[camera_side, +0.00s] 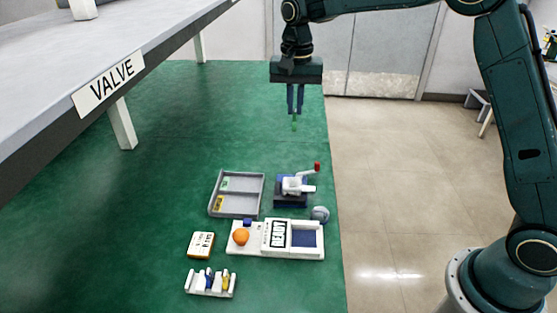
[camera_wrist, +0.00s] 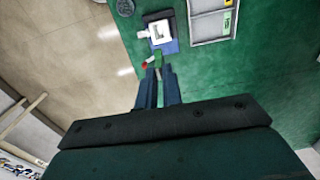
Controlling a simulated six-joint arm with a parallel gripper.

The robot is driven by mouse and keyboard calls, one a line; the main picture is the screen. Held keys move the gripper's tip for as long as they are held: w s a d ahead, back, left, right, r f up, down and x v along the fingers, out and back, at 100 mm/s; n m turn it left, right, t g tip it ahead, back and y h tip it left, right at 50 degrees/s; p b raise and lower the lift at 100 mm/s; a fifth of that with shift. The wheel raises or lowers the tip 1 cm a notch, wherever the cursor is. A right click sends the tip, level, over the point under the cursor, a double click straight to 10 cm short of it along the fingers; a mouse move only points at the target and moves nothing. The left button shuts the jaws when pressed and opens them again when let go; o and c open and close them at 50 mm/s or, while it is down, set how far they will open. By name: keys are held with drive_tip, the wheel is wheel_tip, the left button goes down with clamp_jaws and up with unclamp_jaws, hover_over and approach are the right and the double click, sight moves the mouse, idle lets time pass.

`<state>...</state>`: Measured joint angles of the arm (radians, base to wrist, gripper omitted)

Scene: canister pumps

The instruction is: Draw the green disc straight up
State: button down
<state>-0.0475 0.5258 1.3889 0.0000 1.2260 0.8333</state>
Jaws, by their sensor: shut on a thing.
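My gripper (camera_side: 295,110) is shut on the green disc (camera_side: 294,124), which shows as a small green piece just below the fingertips. It hangs in the air, well above the green mat, with nothing touching it from below. In the wrist view the green disc (camera_wrist: 156,59) shows just beyond the fingertips of my gripper (camera_wrist: 159,76), with a short pale stem between the fingers. The disc is too small to tell its exact tilt.
A VALVE-labelled shelf (camera_side: 160,52) stands left.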

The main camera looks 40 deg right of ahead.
sight(295, 111)
drive_tip(key=shift+r, duration=0.6)
drive_tip(key=shift+r, duration=0.35)
drive_tip(key=shift+r, duration=0.35)
drive_tip(key=shift+r, duration=0.35)
drive_tip(key=shift+r, duration=0.65)
